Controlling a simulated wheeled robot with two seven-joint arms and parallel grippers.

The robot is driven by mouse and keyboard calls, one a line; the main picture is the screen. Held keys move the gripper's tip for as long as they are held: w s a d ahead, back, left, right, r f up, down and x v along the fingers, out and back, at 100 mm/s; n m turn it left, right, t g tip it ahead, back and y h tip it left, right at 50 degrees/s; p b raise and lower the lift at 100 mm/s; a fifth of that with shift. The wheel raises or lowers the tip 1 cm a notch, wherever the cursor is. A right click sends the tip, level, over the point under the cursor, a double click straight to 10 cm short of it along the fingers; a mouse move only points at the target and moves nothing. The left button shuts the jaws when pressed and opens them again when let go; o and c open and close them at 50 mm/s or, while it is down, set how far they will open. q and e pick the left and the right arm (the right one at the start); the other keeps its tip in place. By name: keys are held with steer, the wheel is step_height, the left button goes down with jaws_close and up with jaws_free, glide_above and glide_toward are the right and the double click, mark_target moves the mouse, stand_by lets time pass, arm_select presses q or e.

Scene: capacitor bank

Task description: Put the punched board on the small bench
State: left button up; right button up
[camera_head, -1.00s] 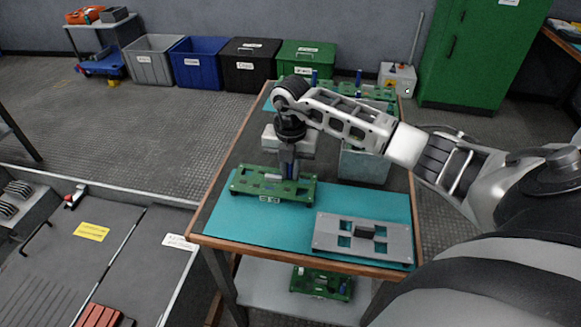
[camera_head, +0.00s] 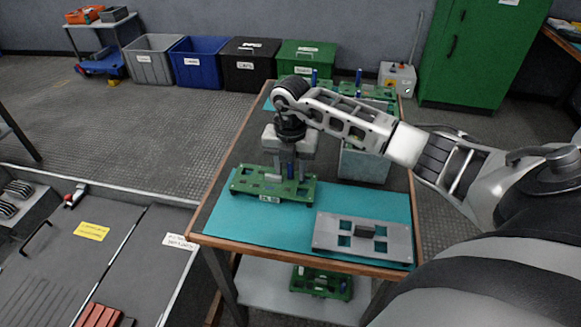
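A grey board with square cut-outs and a dark raised block in its middle (camera_head: 325,241) lies flat on the teal mat, at the front right of a wooden-edged bench (camera_head: 228,240). A green board with a white label and small parts on it (camera_head: 246,186) rests on the mat to its left. I cannot tell for sure which is the punched board. My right gripper (camera_head: 290,172) points down over the green board, its fingers spread apart around a small part standing on it. My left gripper is out of view.
A grey bin (camera_head: 364,168) and more green boards (camera_head: 366,90) stand farther back on the bench. Another green board (camera_head: 320,284) lies on the lower shelf. A small table (camera_head: 100,22) stands far back left, beside a row of bins.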

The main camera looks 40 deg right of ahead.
step_height(320, 180, up, 16)
steer(key=s+a+f+n+y, duration=0.2)
steer(key=a+f+y, duration=0.15)
steer(key=a, duration=0.55)
steer(key=s+a+f+n+y, duration=0.1)
steer(key=a+f+n+y, duration=0.3)
steer(key=a, duration=0.5)
steer(key=s+a+r+m+t+y, duration=0.45)
steer(key=a+r+y, duration=0.25)
steer(key=a+y, duration=0.45)
steer(key=w+d+f+m+t+h+p, duration=0.1)
steer(key=d+f+m+t+h, duration=0.35)
steer(key=m, duration=0.55)
steer(key=w+d+f+m+t+h, duration=0.1)
steer(key=d+f+m+t+h, duration=0.15)
steer(key=m+t+h, duration=0.5)
steer(key=s+d+f+m+g+h, duration=0.2)
steer(key=s+f+m+g, duration=0.4)
steer(key=s+f, duration=0.5)
step_height(320, 180, down, 2)
steer(key=shift+d+f+m+h, duration=0.2)
steer(key=shift+d+m+h, duration=0.15)
steer(key=shift+m+h, duration=0.5)
